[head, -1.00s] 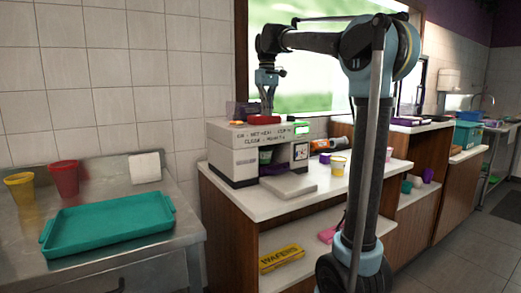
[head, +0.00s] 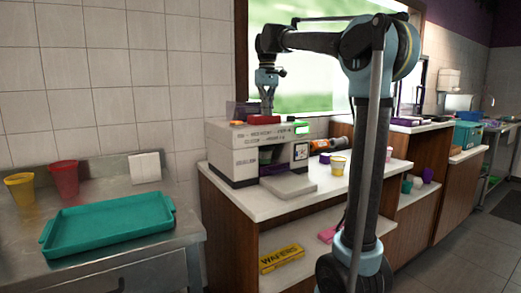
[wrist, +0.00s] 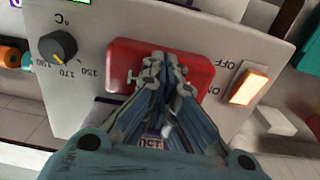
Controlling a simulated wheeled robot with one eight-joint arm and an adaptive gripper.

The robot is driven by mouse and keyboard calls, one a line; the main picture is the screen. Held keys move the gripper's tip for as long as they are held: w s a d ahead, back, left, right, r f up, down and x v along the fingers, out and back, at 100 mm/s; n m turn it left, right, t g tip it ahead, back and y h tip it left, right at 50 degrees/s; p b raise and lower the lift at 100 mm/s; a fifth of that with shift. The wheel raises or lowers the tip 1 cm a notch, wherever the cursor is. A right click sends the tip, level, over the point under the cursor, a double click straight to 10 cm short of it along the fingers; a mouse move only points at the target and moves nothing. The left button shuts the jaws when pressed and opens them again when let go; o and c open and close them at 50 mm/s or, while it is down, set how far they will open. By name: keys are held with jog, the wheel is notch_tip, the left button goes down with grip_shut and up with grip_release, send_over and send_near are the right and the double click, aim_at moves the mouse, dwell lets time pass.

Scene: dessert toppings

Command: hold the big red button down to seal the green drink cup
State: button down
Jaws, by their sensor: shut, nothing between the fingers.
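The sealing machine (head: 243,160) stands on the white counter. Its big red button (head: 263,120) is on top and also fills the middle of the wrist view (wrist: 124,60). My gripper (head: 267,113) is shut and empty, pointing straight down at the button. In the wrist view its fingertips (wrist: 162,62) meet over the button's middle and appear to touch it. The machine's pale tray (head: 288,186) is at its front opening. The opening is dark with a purplish shape inside, and I cannot make out the green drink cup there.
An orange lit switch (wrist: 249,88) and a black dial (wrist: 57,46) flank the button. A yellow-white cup (head: 338,165) and an orange-black bottle (head: 322,145) stand to the machine's right. A teal tray (head: 110,222) lies on the steel table at left.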

jog(key=shift+s, duration=0.1)
dwell(0.5)
jog(key=shift+s+d+r, duration=0.3)
jog(key=shift+s+d, duration=0.2)
jog(key=shift+s, duration=0.15)
jog(key=shift+s+d+r, duration=0.25)
jog(key=shift+s+d, duration=0.25)
jog(key=shift+s, duration=0.15)
notch_tip(320, 180, up, 8)
jog(key=shift+s+d, duration=0.3)
jog(key=shift+s, duration=0.1)
dwell(0.4)
